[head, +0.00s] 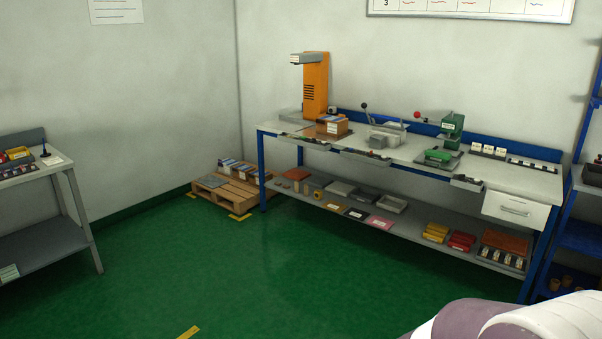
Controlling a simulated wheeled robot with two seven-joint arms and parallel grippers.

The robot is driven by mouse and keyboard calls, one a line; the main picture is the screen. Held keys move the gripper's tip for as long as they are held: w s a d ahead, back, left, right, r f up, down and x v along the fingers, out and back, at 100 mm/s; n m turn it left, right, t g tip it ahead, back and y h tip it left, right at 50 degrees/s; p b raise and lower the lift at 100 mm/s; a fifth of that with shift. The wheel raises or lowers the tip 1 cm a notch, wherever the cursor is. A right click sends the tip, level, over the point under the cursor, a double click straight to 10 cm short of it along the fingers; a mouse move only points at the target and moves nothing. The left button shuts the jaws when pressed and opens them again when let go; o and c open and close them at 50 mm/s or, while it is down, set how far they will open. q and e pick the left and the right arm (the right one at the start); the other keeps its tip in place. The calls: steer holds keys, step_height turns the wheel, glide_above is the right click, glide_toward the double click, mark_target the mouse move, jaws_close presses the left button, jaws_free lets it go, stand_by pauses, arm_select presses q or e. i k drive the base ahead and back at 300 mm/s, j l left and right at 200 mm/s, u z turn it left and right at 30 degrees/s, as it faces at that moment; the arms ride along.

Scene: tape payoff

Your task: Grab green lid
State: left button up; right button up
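A small, flat green piece (438,156) sits at the foot of a green press (452,128) on the long workbench (380,149). It is too small to tell whether it is the green lid. I make out no other clear green lid. Neither of my grippers shows in the head view. Only a purple and white part of my own body shows at the lower right.
An orange machine (316,85) stands at the bench's left end. The lower shelf (405,215) holds trays and yellow and red pieces. A pallet (232,193) with boxes lies left of the bench. A grey table (40,241) stands far left. The green floor (250,270) between is clear.

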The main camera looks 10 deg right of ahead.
mark_target(439, 154)
steer(key=i+l+z, duration=0.25)
steer(key=i+z, duration=0.75)
steer(key=i+j+z, duration=0.15)
steer(key=i+z, duration=0.35)
steer(key=i, duration=0.15)
steer(key=i+l, duration=0.15)
steer(key=i, duration=0.4)
steer(key=i+l, duration=0.1)
steer(key=i, duration=0.5)
steer(key=i+l+u, duration=0.1)
steer(key=i, duration=0.45)
steer(key=i+l, duration=0.2)
steer(key=i, duration=0.4)
steer(key=i+l+u, duration=0.35)
steer(key=l, duration=0.25)
steer(key=i+l+u, duration=0.35)
steer(key=l, duration=0.3)
steer(key=i+l+u, duration=0.2)
steer(key=l, duration=0.15)
steer(key=l+u, duration=0.15)
steer(key=l, duration=0.25)
